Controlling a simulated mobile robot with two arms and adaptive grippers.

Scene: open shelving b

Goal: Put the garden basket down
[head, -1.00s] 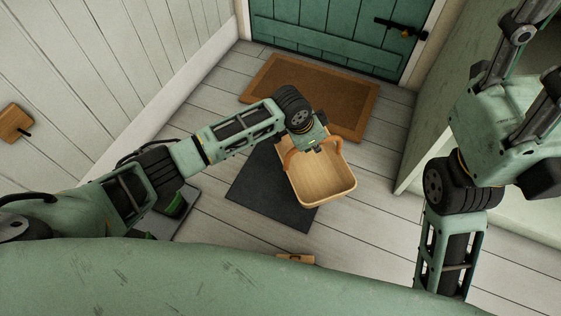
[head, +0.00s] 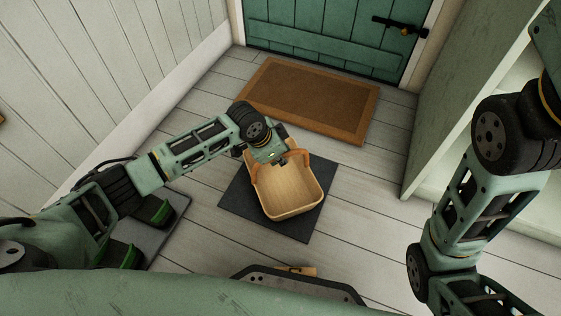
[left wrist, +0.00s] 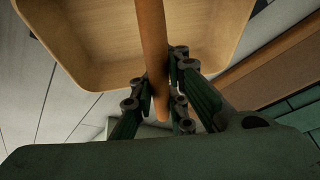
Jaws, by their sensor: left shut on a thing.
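The garden basket (head: 290,190) is a pale wooden tub with an orange-brown handle. In the head view it appears over the dark grey square mat (head: 233,205) on the floor. Whether its base touches the mat I cannot tell. My left gripper (head: 277,158) is at the basket's far side, shut on the handle. In the left wrist view, the fingers (left wrist: 164,98) close around the handle bar (left wrist: 151,35), with the basket's empty inside (left wrist: 95,40) beyond. My right arm stands at the right of the head view; its gripper is out of frame.
A brown doormat (head: 310,98) lies before the green door (head: 330,38). Green boots (head: 150,215) stand on a grey tray at the left. A white-green shelving unit (head: 455,110) stands at the right. A small wooden item (head: 297,269) lies near my base. Floorboards right of the mat are clear.

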